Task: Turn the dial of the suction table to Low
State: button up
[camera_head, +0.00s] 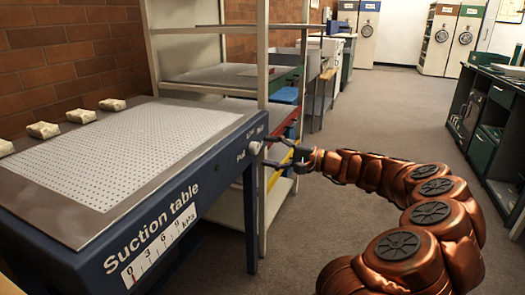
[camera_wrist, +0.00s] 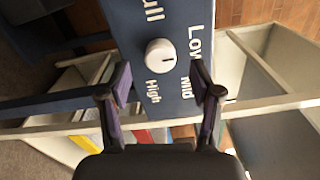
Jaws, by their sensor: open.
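The suction table (camera_head: 85,262) is blue with a white perforated top and stands at the left in the head view. Its white round dial (camera_head: 254,148) is on the front panel near the right end. In the wrist view the dial (camera_wrist: 160,55) has a short dark mark toward the right, where Low and Mid are printed; which one it points at is unclear. High is below it and a partly cut-off word ending in "ull" is above left. My gripper (camera_head: 268,152) is open before the dial. In the wrist view its fingers (camera_wrist: 160,84) are apart, with the dial beyond them, apparently untouched.
A cream shelf rack (camera_head: 263,60) stands right behind the table's end, its post close to my gripper. Several small pale blocks (camera_head: 44,130) lie on the table's back edge. A dark bench (camera_head: 490,110) is at the right. The grey floor between is clear.

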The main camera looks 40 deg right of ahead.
jog(key=v, duration=0.9)
jog(key=w+a+r+n+g+y+p, duration=0.1)
jog(key=a+r+n+g+p, duration=0.2)
jog(key=a+r+p, duration=0.5)
jog(key=w+a+r+n+g+y+p, duration=0.1)
jog(key=a+r+n+g+y+p, duration=0.2)
jog(key=a, duration=0.9)
jog(key=s+a+r+n+g+h+p, duration=0.1)
jog(key=s+a+r+n+g+p, duration=0.2)
jog(key=a, duration=0.4)
jog(key=s+a+r+n+g+h+p, duration=0.1)
jog(key=s+a+r+g+h+p, duration=0.15)
jog(key=a+p, duration=0.35)
jog(key=s+a+r+n+g+h+p, duration=0.4)
jog(key=s+a+p, duration=0.3)
jog(key=s+p, duration=0.45)
jog(key=s+d+r+g+h+p, duration=0.1)
jog(key=s+d+r+h+p, duration=0.1)
jog(key=s+p, duration=0.3)
jog(key=s+d+r+h+p, duration=0.3)
jog(key=s+d+r+p, duration=0.1)
jog(key=s+p, duration=0.1)
jog(key=shift+s+d+r+g+h, duration=0.2)
jog(key=shift+s+g+h, duration=0.15)
jog(key=shift+s, duration=0.55)
